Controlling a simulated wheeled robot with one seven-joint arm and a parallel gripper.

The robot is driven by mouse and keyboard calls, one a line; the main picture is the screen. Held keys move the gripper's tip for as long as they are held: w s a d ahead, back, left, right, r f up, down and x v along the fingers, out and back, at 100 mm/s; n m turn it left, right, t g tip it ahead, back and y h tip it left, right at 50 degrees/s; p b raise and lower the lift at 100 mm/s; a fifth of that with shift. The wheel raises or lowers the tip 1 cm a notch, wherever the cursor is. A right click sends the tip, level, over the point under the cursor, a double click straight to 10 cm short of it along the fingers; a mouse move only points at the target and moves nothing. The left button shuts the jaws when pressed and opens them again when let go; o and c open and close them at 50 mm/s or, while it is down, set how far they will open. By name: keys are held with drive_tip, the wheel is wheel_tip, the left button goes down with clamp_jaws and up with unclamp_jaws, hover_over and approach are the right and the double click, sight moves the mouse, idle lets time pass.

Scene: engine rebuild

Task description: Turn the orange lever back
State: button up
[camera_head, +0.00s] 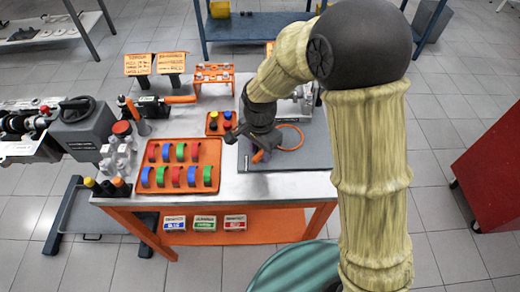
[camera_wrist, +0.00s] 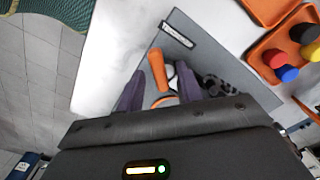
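The orange lever (camera_wrist: 157,68) shows in the wrist view as a short rounded handle over the grey mat. It lies between the two purple fingers of my gripper (camera_wrist: 158,88), which are spread with visible gaps on both sides. In the head view the lever's orange end (camera_head: 258,156) shows just below my gripper (camera_head: 257,149), low over the mat. A white and grey part lies beside the lever between the fingers. The base of the lever is mostly hidden by my gripper.
An orange ring (camera_head: 290,137) lies right of my gripper. An orange tray of colored rings (camera_head: 210,144) and a small tray with colored caps (camera_head: 213,131) stand to the left. A grey machine (camera_head: 85,130) is at the table's left end. The mat's front right (camera_head: 310,157) is clear.

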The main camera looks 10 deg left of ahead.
drive_tip(key=shift+f, duration=0.1)
clamp_jaws()
